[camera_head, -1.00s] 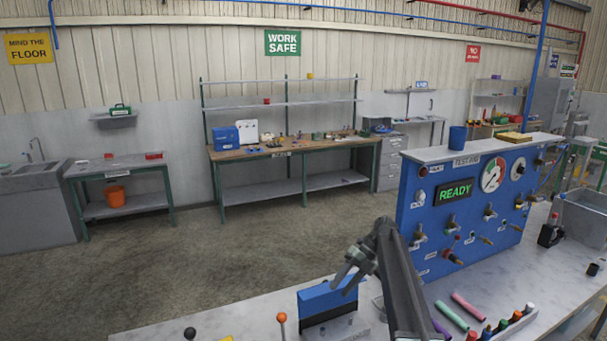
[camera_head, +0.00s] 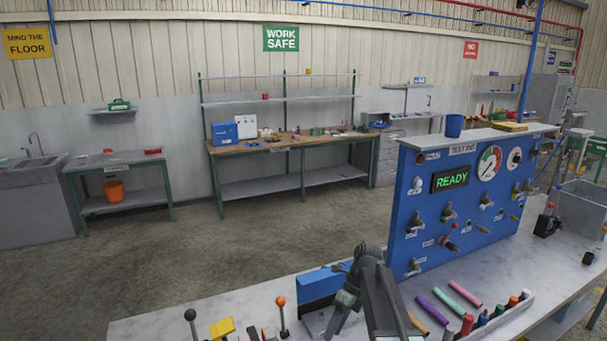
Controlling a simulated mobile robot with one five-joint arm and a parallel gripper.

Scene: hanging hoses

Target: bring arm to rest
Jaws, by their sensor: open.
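My arm rises from the bottom of the view, bends at a dark joint and folds back down. My gripper (camera_head: 335,322) points down over the bench top, in front of a blue block-like item (camera_head: 318,284). It is open and I see nothing held in it. The fingertips are small here, and their height above the bench cannot be told. The blue test panel (camera_head: 408,215) with its READY display stands to the right, apart from my arm.
Coloured hose pieces (camera_head: 457,294) and a rack of coloured-capped items (camera_head: 512,310) lie right of my arm. An orange-knobbed lever (camera_head: 281,302), a black-knobbed lever (camera_head: 190,316) and a yellow item (camera_head: 222,328) are left. A grey bin (camera_head: 582,208) stands far right.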

